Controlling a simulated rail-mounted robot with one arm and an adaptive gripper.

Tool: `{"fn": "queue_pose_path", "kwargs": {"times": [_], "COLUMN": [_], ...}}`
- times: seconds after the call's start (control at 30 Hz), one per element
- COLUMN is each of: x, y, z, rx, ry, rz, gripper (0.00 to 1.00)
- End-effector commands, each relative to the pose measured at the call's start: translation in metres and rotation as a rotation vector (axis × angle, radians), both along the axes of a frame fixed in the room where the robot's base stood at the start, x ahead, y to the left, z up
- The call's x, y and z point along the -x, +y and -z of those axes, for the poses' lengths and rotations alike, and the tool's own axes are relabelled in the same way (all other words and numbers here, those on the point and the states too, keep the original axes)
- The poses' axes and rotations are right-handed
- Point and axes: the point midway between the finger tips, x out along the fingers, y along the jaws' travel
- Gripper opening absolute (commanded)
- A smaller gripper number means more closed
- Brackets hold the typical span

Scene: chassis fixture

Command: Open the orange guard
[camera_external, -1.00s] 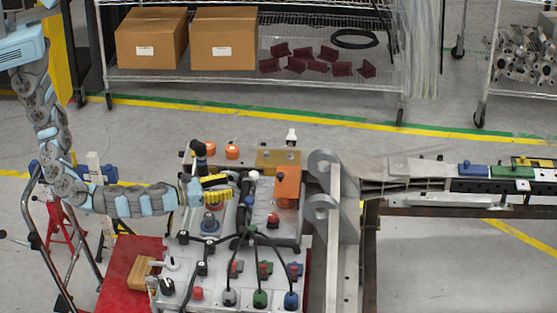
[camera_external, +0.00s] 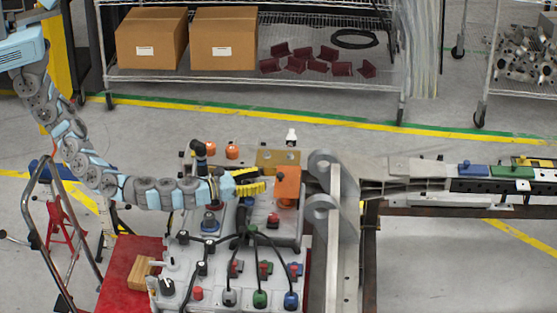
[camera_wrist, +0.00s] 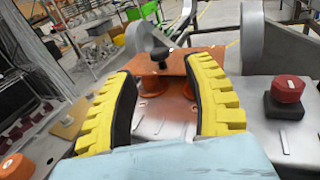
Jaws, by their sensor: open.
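The orange guard (camera_external: 287,182) stands on the grey fixture, left of the tall metal bracket. In the wrist view the orange guard (camera_wrist: 158,70) lies ahead, with a dark knob on its upper face and orange round parts below its edge. My gripper (camera_external: 262,186) has yellow ribbed fingers and is just left of the guard. In the wrist view my gripper (camera_wrist: 160,75) is open, its fingers spread on both sides of the guard's near part with nothing held between them. Whether a finger touches the guard I cannot tell.
A red button on a black base (camera_wrist: 287,92) sits right of the fingers. The metal bracket (camera_external: 333,220) rises right of the guard. Orange caps (camera_external: 232,151) stand behind. Cables and coloured connectors (camera_external: 261,298) fill the front panel.

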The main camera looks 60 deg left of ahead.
Motion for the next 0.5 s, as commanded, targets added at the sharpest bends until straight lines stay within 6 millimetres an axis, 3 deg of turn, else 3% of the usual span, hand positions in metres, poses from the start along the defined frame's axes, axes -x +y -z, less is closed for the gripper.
{"fn": "queue_pose_path", "kwargs": {"times": [0.5], "x": [-0.045], "y": [-0.005], "z": [-0.001], "rx": [-0.002], "ry": [-0.002], "rz": [0.000], "gripper": [0.52]}}
